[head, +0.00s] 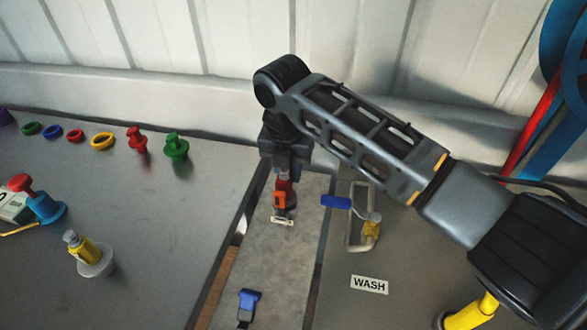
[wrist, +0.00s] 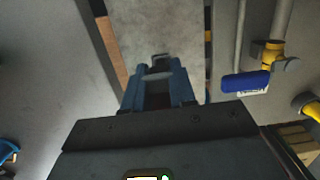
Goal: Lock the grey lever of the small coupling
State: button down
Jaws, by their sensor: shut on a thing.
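My gripper (head: 284,176) points down over the pale strip in the head view, right above a small coupling with a red and orange body (head: 279,199) and a small white label at its foot. In the wrist view my gripper's blue fingers (wrist: 158,88) are close together around a grey piece (wrist: 157,75), which looks like the grey lever. The fingers and wrist hide most of the lever, so I cannot tell its exact angle.
A blue-topped fitting (head: 249,299) stands nearer on the strip (head: 276,265). A blue-handled valve (head: 336,202) with a yellow body is close on the right, by the WASH label (head: 369,285). Coloured plugs and rings line the left table (head: 150,220).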

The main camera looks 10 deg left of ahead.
jog(key=c, duration=0.9)
grip_release()
jog(key=shift+r, duration=0.15)
jog(key=r, duration=0.5)
jog(key=s+r+b, duration=0.1)
jog(key=r, duration=0.1)
jog(key=shift+r, duration=0.3)
jog(key=shift+a, duration=0.1)
